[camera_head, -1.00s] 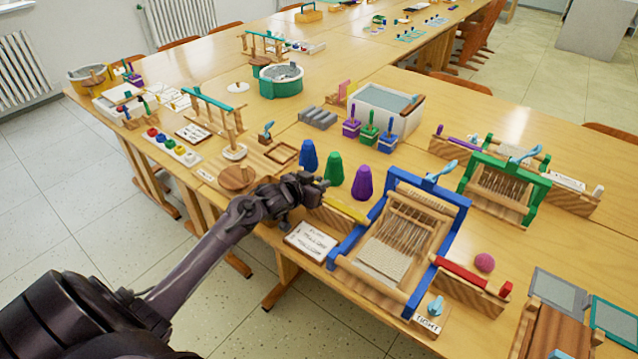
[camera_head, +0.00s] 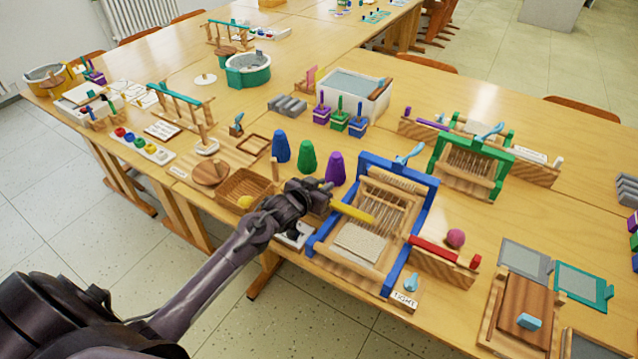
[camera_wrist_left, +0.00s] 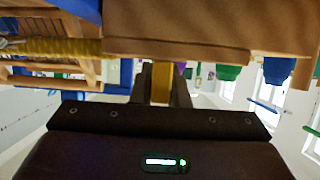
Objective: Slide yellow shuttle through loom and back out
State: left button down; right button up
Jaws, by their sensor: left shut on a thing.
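The yellow shuttle (camera_head: 353,212) is held by my left gripper (camera_head: 323,196) at its left end. It points right across the left side of the blue-framed loom (camera_head: 428,205), and its far tip shows at the warp threads. Whether the tip is between the thread layers cannot be told. In the left wrist view, a yellow piece (camera_wrist_left: 160,85) is between the fingers, and the wound yellow part (camera_wrist_left: 55,46) reaches left towards the loom's threads. My right gripper is not in view.
A red shuttle (camera_head: 433,249) rests on a wooden holder right of the loom, near a pink ball (camera_head: 456,238). Blue, green and purple cones (camera_head: 335,168) stand behind my left gripper. A green loom (camera_head: 434,153) stands behind right. A wooden tray (camera_head: 238,186) lies left.

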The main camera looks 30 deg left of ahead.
pick_arm(q)
jog(key=c, duration=1.4)
grip_release()
jog(key=shift+s, duration=0.1)
jog(key=v, duration=0.7)
jog(key=shift+s, duration=0.35)
jog(key=shift+r, duration=0.1)
